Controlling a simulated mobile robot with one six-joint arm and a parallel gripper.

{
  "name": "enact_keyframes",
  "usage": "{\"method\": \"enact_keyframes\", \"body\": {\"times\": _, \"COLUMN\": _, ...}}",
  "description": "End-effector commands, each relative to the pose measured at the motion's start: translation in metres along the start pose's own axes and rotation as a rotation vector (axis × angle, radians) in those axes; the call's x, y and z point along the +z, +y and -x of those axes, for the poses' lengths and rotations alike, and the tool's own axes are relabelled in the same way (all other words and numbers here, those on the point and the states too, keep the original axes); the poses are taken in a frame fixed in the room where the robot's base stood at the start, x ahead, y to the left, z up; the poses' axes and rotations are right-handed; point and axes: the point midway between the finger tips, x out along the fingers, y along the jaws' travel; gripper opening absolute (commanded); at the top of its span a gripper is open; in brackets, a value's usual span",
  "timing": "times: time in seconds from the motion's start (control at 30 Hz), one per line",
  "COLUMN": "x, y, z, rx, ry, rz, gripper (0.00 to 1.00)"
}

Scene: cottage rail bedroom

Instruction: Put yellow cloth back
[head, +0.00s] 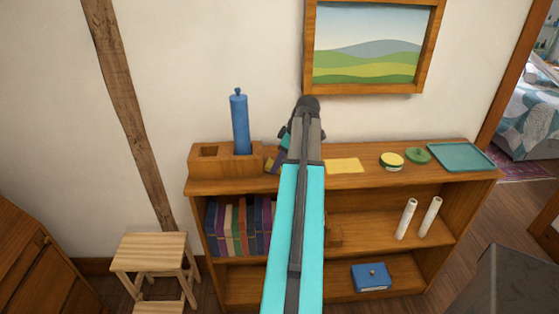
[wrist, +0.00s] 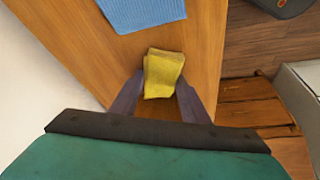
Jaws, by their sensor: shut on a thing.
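The yellow cloth (wrist: 163,74) is a small folded piece between the fingers of my gripper (wrist: 161,92) in the wrist view. My gripper is shut on it, above a brown wooden surface. In the head view my teal arm reaches over the top of the bookcase (head: 450,188), and its wrist hides much of the gripper. A flat yellow piece (head: 345,166) lies on the bookcase top just right of my arm. I cannot tell exactly how far the held cloth is above the surface.
A wooden block (head: 208,164) with a blue cylinder (head: 240,125) stands left of my arm. A yellow tin (head: 391,161), a green lid (head: 417,155) and a teal tray (head: 460,157) are to the right. The wrist view shows a ribbed blue piece (wrist: 142,12) ahead. A stool (head: 150,252) stands lower left.

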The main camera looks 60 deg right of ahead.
Motion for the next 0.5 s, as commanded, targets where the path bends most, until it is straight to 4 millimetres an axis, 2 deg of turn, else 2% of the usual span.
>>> {"method": "enact_keyframes", "body": {"times": 0.5, "x": 0.0024, "y": 0.0001, "z": -0.0053, "rx": 0.000, "ry": 0.000, "rz": -0.001, "gripper": 0.24}}
